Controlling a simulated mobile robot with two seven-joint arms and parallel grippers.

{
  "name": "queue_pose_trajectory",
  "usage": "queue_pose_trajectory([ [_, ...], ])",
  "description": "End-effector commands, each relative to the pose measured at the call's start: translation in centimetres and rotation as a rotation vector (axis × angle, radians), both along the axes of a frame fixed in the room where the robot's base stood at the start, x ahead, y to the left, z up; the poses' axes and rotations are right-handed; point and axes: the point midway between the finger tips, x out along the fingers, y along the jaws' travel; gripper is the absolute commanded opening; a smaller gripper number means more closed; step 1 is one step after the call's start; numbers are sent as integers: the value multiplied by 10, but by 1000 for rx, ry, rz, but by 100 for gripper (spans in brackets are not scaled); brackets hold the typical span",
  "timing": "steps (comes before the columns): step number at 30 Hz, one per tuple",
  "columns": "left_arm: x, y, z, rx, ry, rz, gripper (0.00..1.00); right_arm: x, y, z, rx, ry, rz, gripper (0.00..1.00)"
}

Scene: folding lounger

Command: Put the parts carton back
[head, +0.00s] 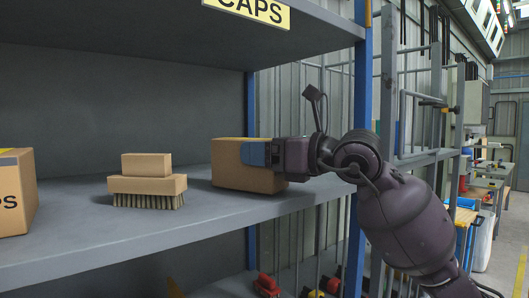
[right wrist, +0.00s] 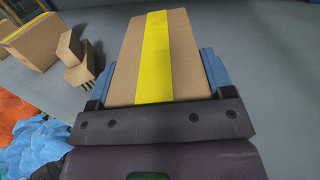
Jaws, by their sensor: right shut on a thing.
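The parts carton (head: 235,170) is a brown box at the right end of the grey shelf (head: 150,235) in the head view. In the right wrist view the carton (right wrist: 188,55), with a yellow tape strip along its top, fills the space between the blue fingers. My right gripper (head: 258,154) is shut on the carton from the right, one finger on each side; it also shows in the right wrist view (right wrist: 155,85). The carton looks level and at the shelf surface; I cannot tell whether it rests fully on it. My left gripper is not in view.
A wooden brush (head: 148,190) with a small block (head: 146,165) on top stands left of the carton. Another carton (head: 15,190) is at the far left. An upper shelf (head: 180,30) hangs above. A blue post (head: 360,150) stands at the right.

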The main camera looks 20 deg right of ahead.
Motion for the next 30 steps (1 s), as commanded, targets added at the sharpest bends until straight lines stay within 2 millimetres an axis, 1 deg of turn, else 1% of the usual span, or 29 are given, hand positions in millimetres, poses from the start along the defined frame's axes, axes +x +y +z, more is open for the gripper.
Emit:
queue_pose_trajectory([
  [8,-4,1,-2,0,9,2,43,-1,0,-1,1,-4,0,39],
  [12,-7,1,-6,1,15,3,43,-1,0,-5,1,-4,0,39],
  [13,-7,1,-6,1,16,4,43,0,0,-6,0,-1,0,76],
  [15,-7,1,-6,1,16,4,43,-1,0,-5,0,-1,0,87],
  [18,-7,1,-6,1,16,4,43,-1,0,-5,1,-2,0,100],
  [24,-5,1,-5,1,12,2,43,-1,0,-5,0,-3,0,100],
  [27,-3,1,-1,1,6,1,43,-1,0,0,0,-3,0,100],
  [30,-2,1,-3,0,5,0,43,-7,-7,-3,0,-3,-1,100],
])
